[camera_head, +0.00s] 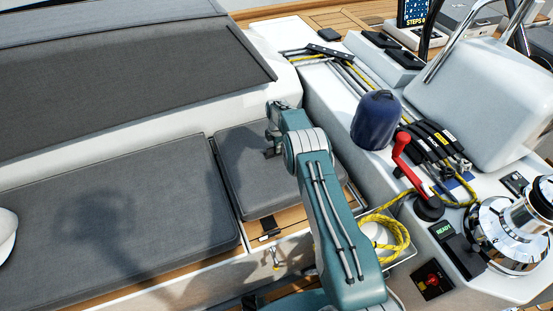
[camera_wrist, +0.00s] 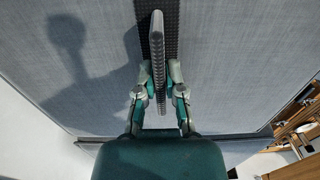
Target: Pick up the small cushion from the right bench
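The small cushion (camera_head: 232,175) is a dark grey pad. It lies on the bench at the end of a longer grey cushion, and my arm hides its right part. My gripper (camera_head: 272,131) is at the cushion's far right side in the head view. In the wrist view the grey cushion top (camera_wrist: 225,55) fills most of the picture. A dark ribbed strip, which looks like a strap (camera_wrist: 158,45), stands up from it between the two fingers of my gripper (camera_wrist: 160,85). I cannot tell whether the fingers press on the strap.
The long seat cushion (camera_head: 110,220) lies to the left. A navy-covered winch (camera_head: 376,120), a red-handled winch handle (camera_head: 402,155), a coiled yellow rope (camera_head: 385,232) and a chrome winch (camera_head: 510,235) are right of my arm. A grey backrest (camera_head: 150,80) rises behind.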

